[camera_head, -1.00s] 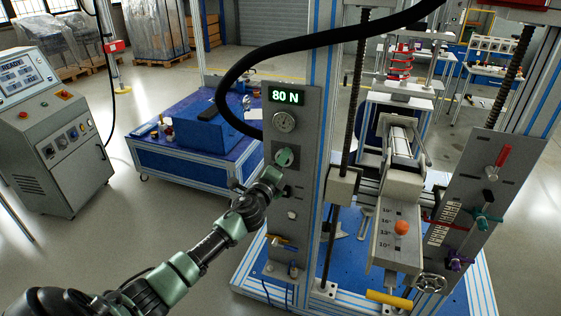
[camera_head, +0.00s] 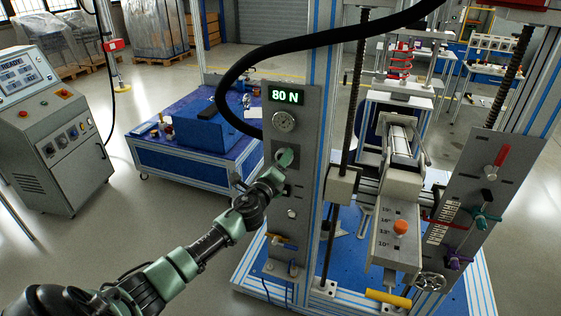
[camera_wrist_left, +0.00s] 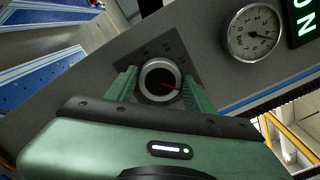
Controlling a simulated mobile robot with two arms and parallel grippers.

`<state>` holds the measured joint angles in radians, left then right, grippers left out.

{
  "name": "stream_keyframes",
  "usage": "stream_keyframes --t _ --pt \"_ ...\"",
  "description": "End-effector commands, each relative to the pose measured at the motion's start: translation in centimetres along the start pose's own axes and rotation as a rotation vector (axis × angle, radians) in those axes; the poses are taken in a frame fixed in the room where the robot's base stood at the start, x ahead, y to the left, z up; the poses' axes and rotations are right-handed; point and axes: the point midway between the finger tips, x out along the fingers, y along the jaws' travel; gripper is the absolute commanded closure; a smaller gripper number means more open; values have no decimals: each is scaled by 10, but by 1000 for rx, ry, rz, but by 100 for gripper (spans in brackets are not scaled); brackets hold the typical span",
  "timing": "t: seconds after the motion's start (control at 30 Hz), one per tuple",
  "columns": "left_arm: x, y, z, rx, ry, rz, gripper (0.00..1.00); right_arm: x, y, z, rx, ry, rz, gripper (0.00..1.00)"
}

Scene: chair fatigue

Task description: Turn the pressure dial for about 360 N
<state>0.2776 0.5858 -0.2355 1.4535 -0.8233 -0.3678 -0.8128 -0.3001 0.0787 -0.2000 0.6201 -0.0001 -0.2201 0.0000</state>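The pressure dial (camera_wrist_left: 160,82) is a round dark knob with a pale rim and a red pointer on a grey panel. In the left wrist view the pointer aims right and slightly down. My left gripper (camera_wrist_left: 160,88) has one green finger on each side of the knob, both appearing to touch its rim. In the head view the left gripper (camera_head: 284,161) is at the panel and largely covers the dial. The green display (camera_head: 286,96) above reads 80 N. The round gauge (camera_head: 284,122) sits between display and dial. My right gripper is not in view.
Below the dial the panel carries small controls and a yellow-handled valve (camera_head: 282,243). A thick black hose (camera_head: 320,42) arches over the panel. To the right stand a grey block with an orange knob (camera_head: 400,227) and a lever panel (camera_head: 478,210). A control console (camera_head: 55,140) stands left.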

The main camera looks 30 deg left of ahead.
Motion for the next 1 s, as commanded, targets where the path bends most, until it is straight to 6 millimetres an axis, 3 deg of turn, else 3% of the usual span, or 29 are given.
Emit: stream_keyframes --t 0.47,0.8,1.0 --pt "-6 0 0 0 -1 -1 28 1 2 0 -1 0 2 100" --pt "-58 2 -2 1 2 0 28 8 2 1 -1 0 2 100" --pt "-76 1 -1 -1 1 1 28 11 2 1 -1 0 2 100"
